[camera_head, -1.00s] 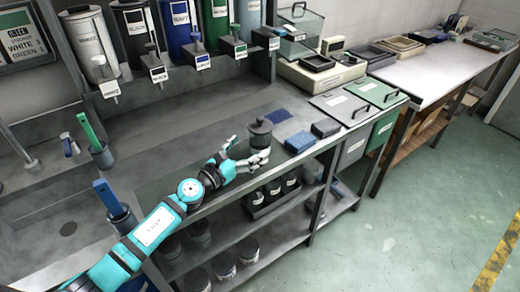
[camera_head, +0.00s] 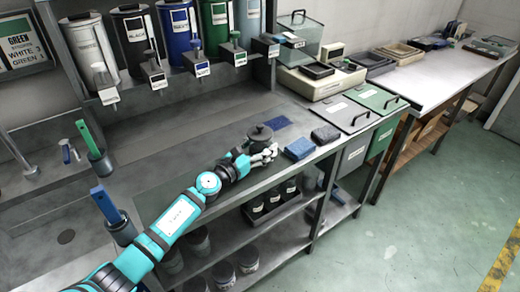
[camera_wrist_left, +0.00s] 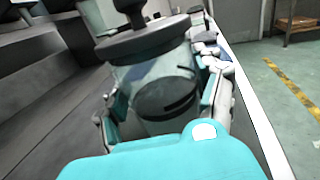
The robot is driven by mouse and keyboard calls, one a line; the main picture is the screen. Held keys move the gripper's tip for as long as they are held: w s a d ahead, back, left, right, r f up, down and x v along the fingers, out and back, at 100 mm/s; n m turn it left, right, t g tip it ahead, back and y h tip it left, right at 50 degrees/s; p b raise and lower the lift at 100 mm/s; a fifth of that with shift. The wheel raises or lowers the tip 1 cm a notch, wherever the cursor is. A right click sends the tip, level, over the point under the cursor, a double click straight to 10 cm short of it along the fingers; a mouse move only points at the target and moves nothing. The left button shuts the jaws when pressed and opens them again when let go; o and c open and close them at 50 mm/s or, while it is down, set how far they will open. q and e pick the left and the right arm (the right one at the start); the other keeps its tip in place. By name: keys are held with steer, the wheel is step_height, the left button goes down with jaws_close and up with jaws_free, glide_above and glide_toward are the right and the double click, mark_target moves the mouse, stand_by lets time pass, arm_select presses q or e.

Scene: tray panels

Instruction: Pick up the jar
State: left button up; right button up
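The jar (camera_head: 259,135) has a dark knobbed lid and stands near the front edge of the workbench. In the left wrist view it is a clear glass jar (camera_wrist_left: 158,88) with something dark in its lower part. My left gripper (camera_head: 262,155) is at the jar with a finger on each side. In the left wrist view the fingers (camera_wrist_left: 165,108) are spread around the jar, and a small gap seems to show on the right; contact is hard to judge. The jar's lower part is partly hidden by the gripper in the head view. My right gripper is not in view.
Bins with lids (camera_head: 340,111) stand farther right. A cup with a blue-handled tool (camera_head: 121,228) stands at left. Labelled containers line the back.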

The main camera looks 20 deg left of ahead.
arm_select(q)
steer(key=c, duration=0.8)
steer(key=shift+r, duration=0.1)
steer(key=shift+c, duration=0.3)
